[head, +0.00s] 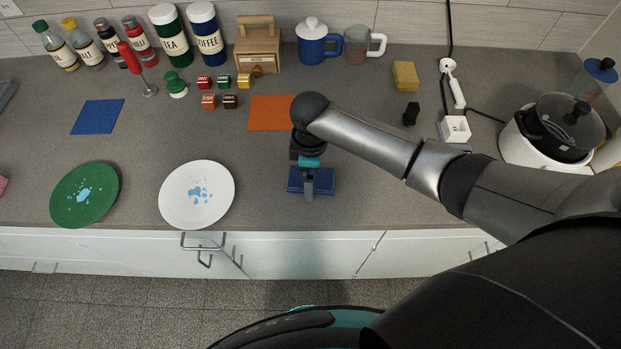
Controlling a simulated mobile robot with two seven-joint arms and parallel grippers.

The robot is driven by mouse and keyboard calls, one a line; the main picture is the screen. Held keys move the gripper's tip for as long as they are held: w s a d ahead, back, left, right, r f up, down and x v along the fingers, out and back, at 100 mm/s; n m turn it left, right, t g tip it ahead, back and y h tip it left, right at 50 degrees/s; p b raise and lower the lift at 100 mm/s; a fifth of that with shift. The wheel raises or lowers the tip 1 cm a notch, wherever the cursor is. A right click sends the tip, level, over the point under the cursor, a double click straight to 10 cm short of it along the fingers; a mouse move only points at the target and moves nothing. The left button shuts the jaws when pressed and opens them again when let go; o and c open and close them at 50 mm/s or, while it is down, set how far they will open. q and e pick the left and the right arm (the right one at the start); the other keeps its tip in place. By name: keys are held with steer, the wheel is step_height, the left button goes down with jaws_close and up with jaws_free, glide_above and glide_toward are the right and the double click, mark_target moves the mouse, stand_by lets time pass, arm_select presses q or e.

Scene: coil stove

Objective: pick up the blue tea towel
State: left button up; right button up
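A dark blue folded cloth, which looks like the blue tea towel (325,184), lies on the counter near its front edge, right of the white plate. My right gripper (309,191) reaches in from the right, points down, and is at this cloth, covering its middle. Only one finger shows clearly, so I cannot tell whether it is open or shut, or whether it touches the cloth. A flat blue square (97,117) lies further left on the counter. My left gripper is not in view.
A white plate (197,195) and a green plate (85,195), both with blue stains, sit left along the front edge. An orange square (268,113) and several small spice boxes lie behind. Jars and bottles line the wall. A white cooker (535,148) stands at right.

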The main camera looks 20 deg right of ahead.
steer(key=shift+f, duration=0.35)
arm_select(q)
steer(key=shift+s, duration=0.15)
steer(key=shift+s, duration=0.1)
arm_select(e)
steer(key=shift+c, duration=0.2)
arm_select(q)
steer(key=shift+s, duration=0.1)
arm_select(e)
steer(key=c, duration=1.2)
steer(key=shift+r, duration=0.15)
steer(key=shift+c, duration=0.2)
arm_select(q)
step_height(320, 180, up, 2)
steer(key=shift+p, duration=1.05)
arm_select(e)
step_height(320, 180, up, 20)
